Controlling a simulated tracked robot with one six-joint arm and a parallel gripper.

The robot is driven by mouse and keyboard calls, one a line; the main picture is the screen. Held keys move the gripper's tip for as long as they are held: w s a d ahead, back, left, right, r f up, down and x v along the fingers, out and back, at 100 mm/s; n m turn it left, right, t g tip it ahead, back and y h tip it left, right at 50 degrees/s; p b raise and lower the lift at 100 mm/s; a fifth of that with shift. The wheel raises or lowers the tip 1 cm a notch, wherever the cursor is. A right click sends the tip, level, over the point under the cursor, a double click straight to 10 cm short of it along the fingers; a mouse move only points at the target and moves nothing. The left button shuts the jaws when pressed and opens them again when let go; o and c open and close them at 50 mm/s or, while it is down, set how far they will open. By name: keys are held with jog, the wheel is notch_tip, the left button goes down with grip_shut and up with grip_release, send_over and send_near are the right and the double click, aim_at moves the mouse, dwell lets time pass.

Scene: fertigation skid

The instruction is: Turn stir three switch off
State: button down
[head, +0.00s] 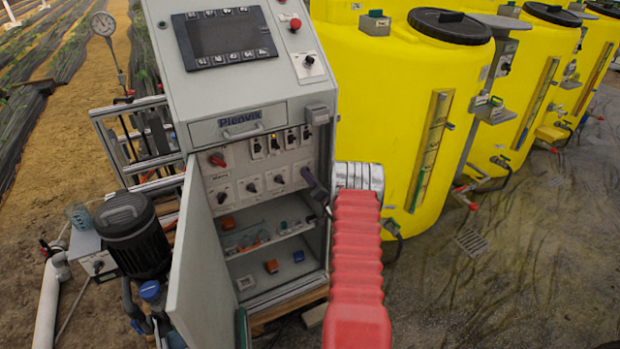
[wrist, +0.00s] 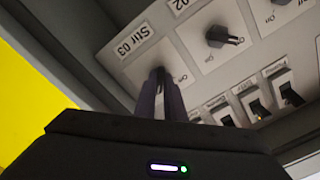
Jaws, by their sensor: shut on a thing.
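My gripper (head: 313,184) reaches into the open control cabinet, at the right end of the lower row of knobs. In the wrist view its two dark fingers (wrist: 160,84) are close together over the plate labelled Stir 03 (wrist: 136,42). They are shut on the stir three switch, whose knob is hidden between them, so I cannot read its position. The stir two switch (wrist: 222,37), a black knob on its own plate with On and Off marks, is just to the right.
Rocker switches (wrist: 257,107) sit below the knobs in the wrist view. The cabinet door (head: 200,262) stands open at the left. A red knob (head: 217,160) is on the same panel. Yellow tanks (head: 390,90) stand close on the right. A pump (head: 132,236) is at the left.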

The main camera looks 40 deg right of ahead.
jog(key=shift+s+d, duration=0.1)
dwell(0.3)
jog(key=shift+n, duration=0.4)
jog(key=shift+f+n, duration=0.15)
jog(key=shift+n, duration=8.35)
jog(key=c, duration=1.8)
grip_release()
jog(key=shift+c, duration=0.2)
